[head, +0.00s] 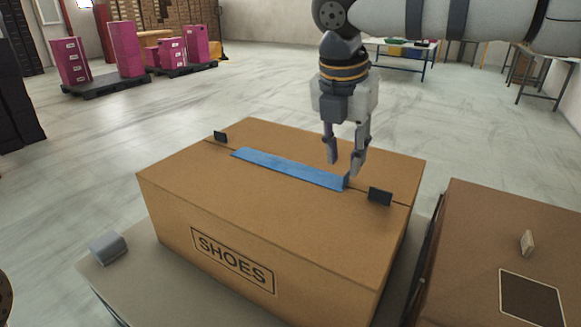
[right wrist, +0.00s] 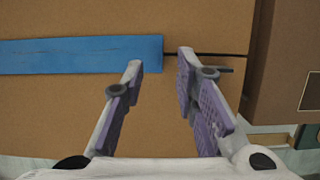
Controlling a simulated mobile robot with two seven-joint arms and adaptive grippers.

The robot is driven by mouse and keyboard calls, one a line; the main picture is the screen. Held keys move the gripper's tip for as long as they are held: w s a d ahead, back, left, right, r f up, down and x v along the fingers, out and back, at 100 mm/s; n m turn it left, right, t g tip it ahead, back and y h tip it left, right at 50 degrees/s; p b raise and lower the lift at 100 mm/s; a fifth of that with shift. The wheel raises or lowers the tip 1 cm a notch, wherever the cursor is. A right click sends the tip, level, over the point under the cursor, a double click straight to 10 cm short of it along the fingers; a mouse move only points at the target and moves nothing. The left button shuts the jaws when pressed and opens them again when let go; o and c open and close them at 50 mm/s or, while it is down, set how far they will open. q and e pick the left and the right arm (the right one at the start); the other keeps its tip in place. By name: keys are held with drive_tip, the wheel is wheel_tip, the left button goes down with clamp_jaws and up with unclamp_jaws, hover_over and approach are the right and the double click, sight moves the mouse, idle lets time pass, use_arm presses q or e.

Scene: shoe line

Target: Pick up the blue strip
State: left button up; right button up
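The blue strip (head: 285,168) lies flat along the top seam of a brown cardboard box (head: 220,241) marked SHOES. It also shows in the right wrist view (right wrist: 70,55), running in from the left and ending between the fingertips. My right gripper (head: 345,170) points down at the right end of the strip. In the right wrist view its fingers (right wrist: 160,60) are apart with no object gripped between them; one fingertip overlaps the strip's end and the other is just beyond it. I cannot tell whether the fingers touch the box top. My left gripper is not in view.
Small black clips (head: 380,196) stand at both ends of the seam. Another brown box (head: 470,255) is close on the right. A grey block (head: 108,248) lies on the table (head: 140,275) at left. Open floor lies behind, with pink boxes (head: 125,48) on pallets.

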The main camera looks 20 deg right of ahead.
sight(347, 173)
drive_tip(key=x, duration=0.4)
drive_tip(key=shift+d+f, duration=0.15)
drive_tip(key=shift+d, duration=0.05)
drive_tip(key=shift+c, duration=0.6)
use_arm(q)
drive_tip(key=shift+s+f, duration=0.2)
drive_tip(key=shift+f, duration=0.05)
use_arm(e)
clamp_jaws()
drive_tip(key=shift+r, duration=0.2)
